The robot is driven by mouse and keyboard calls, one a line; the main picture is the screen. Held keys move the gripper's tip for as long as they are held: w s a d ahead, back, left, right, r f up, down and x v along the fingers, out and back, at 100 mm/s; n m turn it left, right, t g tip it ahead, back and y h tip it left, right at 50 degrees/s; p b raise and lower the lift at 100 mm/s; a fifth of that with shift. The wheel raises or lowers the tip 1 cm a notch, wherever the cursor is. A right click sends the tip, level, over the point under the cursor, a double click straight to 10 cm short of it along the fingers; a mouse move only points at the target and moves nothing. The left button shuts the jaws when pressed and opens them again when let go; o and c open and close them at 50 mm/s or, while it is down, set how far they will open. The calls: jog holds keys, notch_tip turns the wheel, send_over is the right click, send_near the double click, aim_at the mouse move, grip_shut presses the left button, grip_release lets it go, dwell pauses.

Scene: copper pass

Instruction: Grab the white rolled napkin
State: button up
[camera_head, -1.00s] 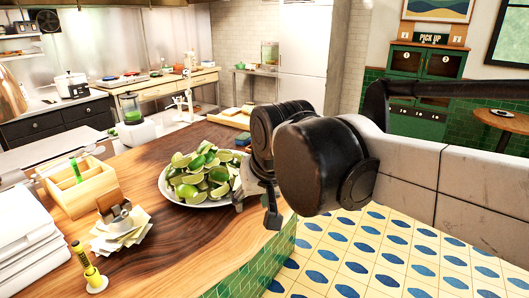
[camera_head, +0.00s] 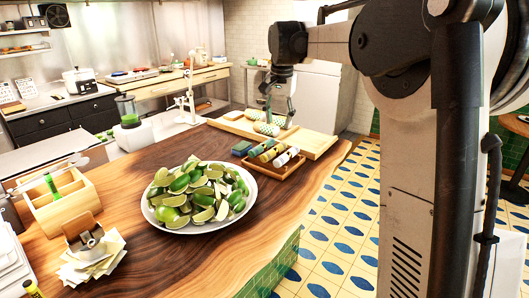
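The white rolled napkin (camera_head: 287,156) lies at the right end of a small wooden tray (camera_head: 287,169) on the counter. Other rolled napkins lie beside it: a patterned one (camera_head: 268,152), and a yellow-green one (camera_head: 259,148) further left. My gripper (camera_head: 279,119) points down above the wooden board behind the tray, its fingers apart and nothing seen between them. It is behind and above the white napkin, not touching it.
A large plate of limes (camera_head: 246,203) stands in front of the tray. A dark blue item (camera_head: 241,148) sits by the tray's left end. Two patterned rounded objects (camera_head: 266,129) lie on the board (camera_head: 316,144) near my gripper. Bare wood (camera_head: 290,203) lies right of the plate.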

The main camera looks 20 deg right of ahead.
jog(key=w+d+f+m+g+p, duration=0.1)
jog(key=w+d+f+m+g, duration=0.15)
jog(key=w+d+f, duration=0.45)
send_over(287, 152)
jog(key=shift+m+t, duration=0.35)
jog(key=f, duration=0.7)
jog(key=shift+s+a+f+p, duration=0.1)
jog(key=shift+s+a+p, duration=0.05)
jog(key=shift+s+p, duration=0.2)
jog(key=f, duration=0.3)
jog(key=f+p, duration=0.1)
jog(key=shift+w+f, duration=0.15)
jog(key=shift+w, duration=0.2)
jog(key=shift+f, duration=0.6)
jog(key=shift+c, duration=0.5)
jog(key=c, duration=0.6)
